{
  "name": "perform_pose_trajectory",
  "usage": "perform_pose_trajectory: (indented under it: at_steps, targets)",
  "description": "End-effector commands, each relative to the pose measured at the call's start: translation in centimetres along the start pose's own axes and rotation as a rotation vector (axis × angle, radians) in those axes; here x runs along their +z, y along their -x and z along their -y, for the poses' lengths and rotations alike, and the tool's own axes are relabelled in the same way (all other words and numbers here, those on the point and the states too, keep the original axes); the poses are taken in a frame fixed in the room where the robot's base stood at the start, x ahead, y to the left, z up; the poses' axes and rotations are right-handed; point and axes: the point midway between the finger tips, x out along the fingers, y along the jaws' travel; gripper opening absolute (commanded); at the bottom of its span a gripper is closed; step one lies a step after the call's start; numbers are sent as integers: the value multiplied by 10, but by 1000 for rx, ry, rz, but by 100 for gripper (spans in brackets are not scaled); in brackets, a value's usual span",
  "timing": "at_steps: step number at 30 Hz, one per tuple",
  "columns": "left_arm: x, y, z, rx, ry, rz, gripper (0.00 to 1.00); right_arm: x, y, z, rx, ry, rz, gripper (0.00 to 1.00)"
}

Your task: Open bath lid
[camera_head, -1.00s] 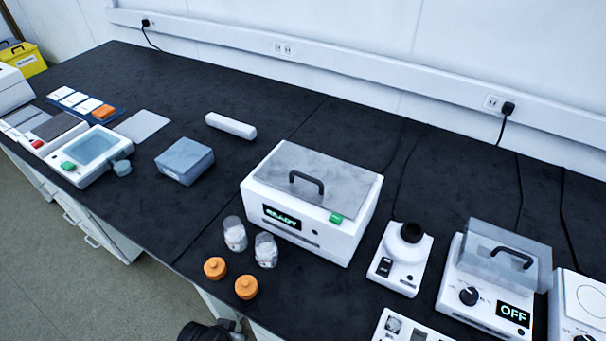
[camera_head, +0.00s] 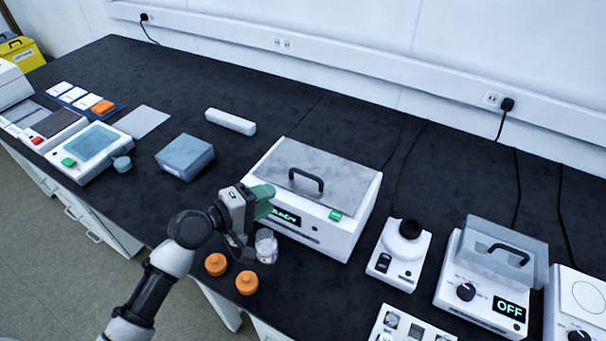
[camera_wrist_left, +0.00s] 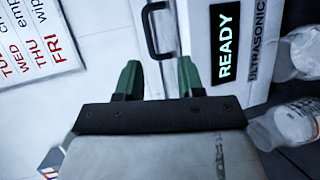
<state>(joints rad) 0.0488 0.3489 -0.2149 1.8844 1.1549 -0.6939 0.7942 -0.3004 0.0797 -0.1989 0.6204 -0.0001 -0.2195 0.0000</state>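The ultrasonic bath (camera_head: 335,231) is a white box with a grey lid (camera_head: 345,182) lying shut on top and a black loop handle (camera_head: 307,180). Its front carries a READY display, which my left gripper partly covers. My left gripper (camera_head: 264,200) has green fingers and is in front of the bath's left front corner, apart from the handle. In the left wrist view the two fingers (camera_wrist_left: 158,80) are spread with nothing between them. The handle (camera_wrist_left: 152,40) shows beyond the fingertips there, with the READY display (camera_wrist_left: 226,42) to the right. My right gripper is not in view.
A clear vial (camera_head: 266,247) stands beside my left gripper; another is mostly hidden behind it. Two orange caps (camera_head: 216,264) lie near the front edge. A white device with a black top (camera_head: 400,250) and an OFF unit with a clear cover (camera_head: 485,280) stand right.

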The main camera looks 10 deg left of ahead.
Motion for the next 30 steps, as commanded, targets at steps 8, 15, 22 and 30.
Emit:
perform_pose_trajectory:
  at_steps: [8, 15, 22, 30]
  targets:
    - [-10, -21, -17, 56, 81, -3, 38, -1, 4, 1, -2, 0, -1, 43]
    - [-10, -67, -19, 54, 78, -3, 38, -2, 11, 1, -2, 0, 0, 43]
    - [-10, -100, -19, 52, 77, -3, 38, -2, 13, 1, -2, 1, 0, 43]
    - [-10, -110, -19, 51, 74, -3, 38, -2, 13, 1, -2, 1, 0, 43]
